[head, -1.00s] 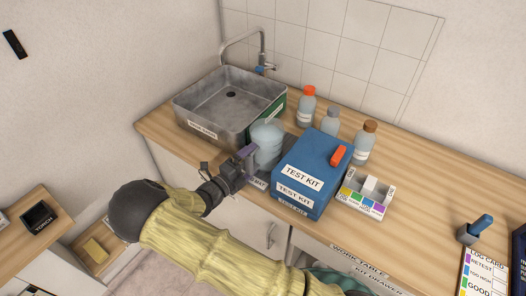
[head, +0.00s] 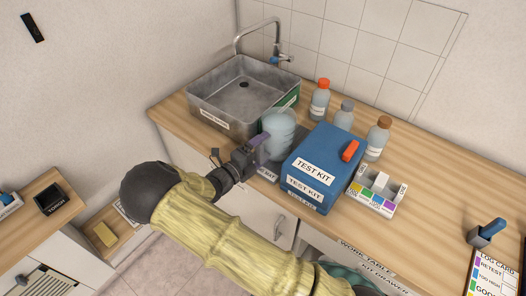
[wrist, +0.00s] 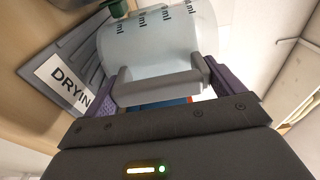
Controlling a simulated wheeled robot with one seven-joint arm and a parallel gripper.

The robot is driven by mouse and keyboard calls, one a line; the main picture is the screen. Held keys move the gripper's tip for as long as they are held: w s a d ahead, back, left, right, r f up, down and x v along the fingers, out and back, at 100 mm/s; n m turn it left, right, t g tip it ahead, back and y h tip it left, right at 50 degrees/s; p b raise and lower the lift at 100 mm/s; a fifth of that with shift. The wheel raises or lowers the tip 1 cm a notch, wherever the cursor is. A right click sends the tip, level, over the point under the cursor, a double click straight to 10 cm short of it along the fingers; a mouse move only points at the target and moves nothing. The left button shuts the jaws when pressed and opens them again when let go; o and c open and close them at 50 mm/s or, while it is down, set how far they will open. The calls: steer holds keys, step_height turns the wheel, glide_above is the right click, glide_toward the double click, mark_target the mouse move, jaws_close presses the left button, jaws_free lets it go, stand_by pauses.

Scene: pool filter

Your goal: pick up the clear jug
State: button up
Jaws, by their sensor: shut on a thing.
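The clear jug (head: 280,132) is a pale, see-through cylinder at the front of the worktop, between the sink and the blue test kit. My gripper (head: 257,151) reaches it from the left front. In the wrist view, the jug (wrist: 160,42) shows ml marks, and its handle (wrist: 158,88) lies between my two purple fingers (wrist: 168,84). The gripper is shut on the handle. The drying mat (wrist: 75,60) is beside and under the jug; whether the jug's base touches it I cannot tell.
The blue test kit (head: 324,150) stands close to the jug's right. The metal sink (head: 215,105) is just behind left. Several bottles (head: 343,116) stand behind the kit. A reagent rack (head: 376,195) is at the kit's right. The worktop farther right is mostly clear.

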step_height(320, 180, up, 9)
steer(key=shift+d+r+b, duration=0.1)
steer(key=shift+r+b, duration=0.05)
steer(key=shift+b, duration=0.5)
stand_by(0.4)
